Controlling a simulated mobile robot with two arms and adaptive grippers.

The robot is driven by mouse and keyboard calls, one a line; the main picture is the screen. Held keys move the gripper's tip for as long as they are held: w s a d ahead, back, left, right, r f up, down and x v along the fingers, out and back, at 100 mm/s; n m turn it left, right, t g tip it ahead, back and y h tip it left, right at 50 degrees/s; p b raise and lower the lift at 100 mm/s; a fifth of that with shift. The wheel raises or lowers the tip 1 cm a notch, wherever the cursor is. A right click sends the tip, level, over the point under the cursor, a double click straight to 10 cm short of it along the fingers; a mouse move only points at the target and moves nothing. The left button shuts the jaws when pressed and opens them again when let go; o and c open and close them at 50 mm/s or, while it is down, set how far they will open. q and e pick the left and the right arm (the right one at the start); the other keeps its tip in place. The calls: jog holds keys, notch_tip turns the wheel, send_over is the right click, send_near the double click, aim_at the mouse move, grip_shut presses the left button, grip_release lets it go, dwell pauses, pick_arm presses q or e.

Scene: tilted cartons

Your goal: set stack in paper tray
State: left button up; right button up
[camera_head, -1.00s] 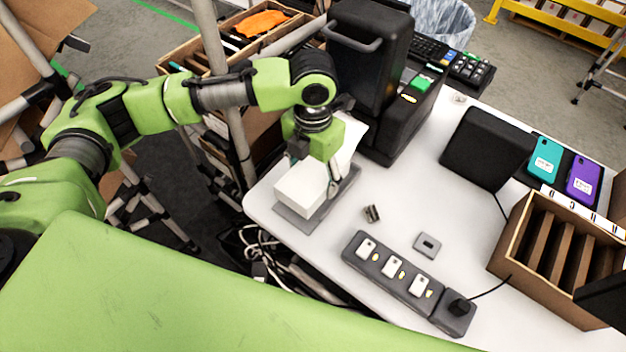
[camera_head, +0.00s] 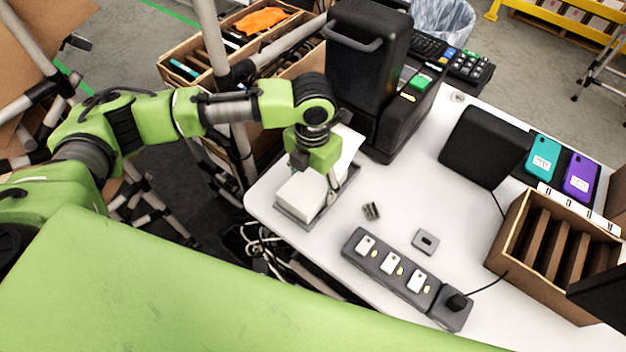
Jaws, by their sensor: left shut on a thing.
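The white paper stack (camera_head: 302,193) is at the near left corner of the white table, over the grey paper tray (camera_head: 291,214). The tray's grey rim shows along the front and right of the stack. My left gripper (camera_head: 331,184) points down and is shut on the stack, with a finger showing at its right side. The other finger is hidden. I cannot tell whether the stack touches the tray's floor. My right gripper is not in view.
A black printer-like machine (camera_head: 368,80) stands right behind the stack. A grey power strip (camera_head: 390,262), a small metal piece (camera_head: 371,211) and a grey plate (camera_head: 425,242) lie to the right. A brown divided box (camera_head: 515,240) is at the right edge.

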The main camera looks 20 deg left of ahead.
aim_at(313, 181)
pick_arm(q)
jog(key=o, duration=1.4)
jog(key=shift+s+f, duration=0.1)
jog(key=shift+o, duration=0.4)
notch_tip(313, 181, up, 13)
jog(key=b, duration=0.1)
jog(key=shift+b, duration=0.4)
